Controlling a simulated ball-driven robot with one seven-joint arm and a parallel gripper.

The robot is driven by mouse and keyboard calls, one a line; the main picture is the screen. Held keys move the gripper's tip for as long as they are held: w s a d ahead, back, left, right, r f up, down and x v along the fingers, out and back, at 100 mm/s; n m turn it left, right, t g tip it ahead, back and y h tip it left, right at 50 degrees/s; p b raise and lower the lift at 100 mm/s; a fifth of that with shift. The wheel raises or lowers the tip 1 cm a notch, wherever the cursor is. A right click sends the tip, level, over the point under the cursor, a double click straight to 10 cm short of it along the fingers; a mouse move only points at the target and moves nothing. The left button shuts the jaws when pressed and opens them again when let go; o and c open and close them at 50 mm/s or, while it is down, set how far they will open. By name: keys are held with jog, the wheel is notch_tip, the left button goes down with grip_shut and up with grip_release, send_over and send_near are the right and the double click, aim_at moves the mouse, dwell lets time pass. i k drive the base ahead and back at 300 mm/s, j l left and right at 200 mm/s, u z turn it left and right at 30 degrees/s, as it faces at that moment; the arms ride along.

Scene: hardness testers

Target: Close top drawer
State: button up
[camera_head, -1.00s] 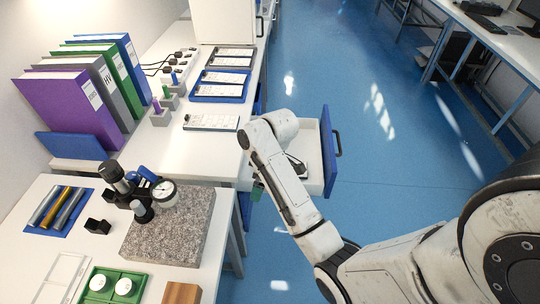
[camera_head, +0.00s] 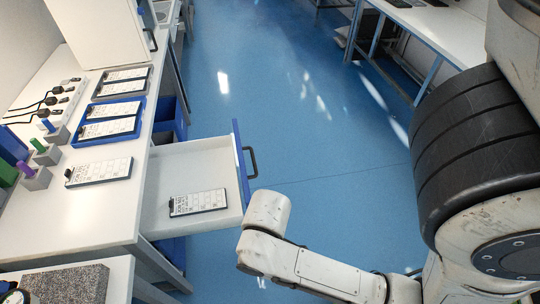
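The top drawer (camera_head: 185,160) is pulled out from the bench on the left. It has a white tray, a blue front (camera_head: 239,160) and a dark handle (camera_head: 251,162). A clipboard (camera_head: 198,202) with a printed sheet lies inside it. My arm reaches in from the lower right, and its forward link ends just below the drawer's near front corner, on the floor side. My gripper does not show; I cannot see its fingers or whether it holds anything.
The white bench (camera_head: 100,190) carries several clipboards, one pair in a blue tray (camera_head: 110,120), and grey blocks with coloured pegs. A granite slab (camera_head: 68,286) is at the lower left. Blue floor (camera_head: 290,110) is open right of the drawer.

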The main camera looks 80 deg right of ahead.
aim_at(184, 168)
jog(key=k+l, duration=0.1)
jog(key=l, duration=0.3)
jog(key=k+l+z, duration=0.1)
jog(key=l, duration=0.25)
jog(key=k+l, duration=0.1)
jog(key=l, duration=0.3)
jog(key=k+l, duration=0.1)
jog(key=l, duration=0.3)
jog(key=z, duration=0.05)
